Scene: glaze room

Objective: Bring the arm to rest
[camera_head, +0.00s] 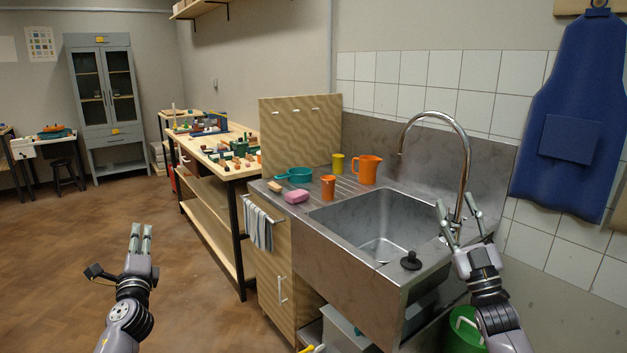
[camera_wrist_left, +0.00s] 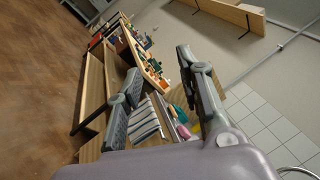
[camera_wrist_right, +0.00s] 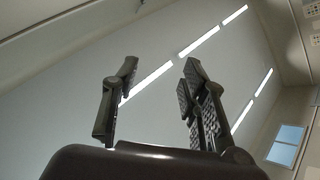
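My left gripper (camera_head: 141,228) is raised over the brown floor, left of the sink counter, with its fingers pointing up. In the left wrist view (camera_wrist_left: 158,68) its fingers stand apart with nothing between them. My right gripper (camera_head: 456,202) is raised at the right end of the sink, its fingers pointing up and overlapping the lower part of the tap in the picture. In the right wrist view (camera_wrist_right: 160,68) its fingers are spread and empty, with the ceiling and its light strips behind.
The steel sink (camera_head: 378,233) has a curved tap (camera_head: 435,115) and a black plug (camera_head: 411,261) on its front ledge. An orange cup (camera_head: 328,188), orange jug (camera_head: 367,170), yellow cup (camera_head: 338,163) and pink sponge (camera_head: 296,196) stand on the drainboard. The floor (camera_head: 60,270) at left is clear.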

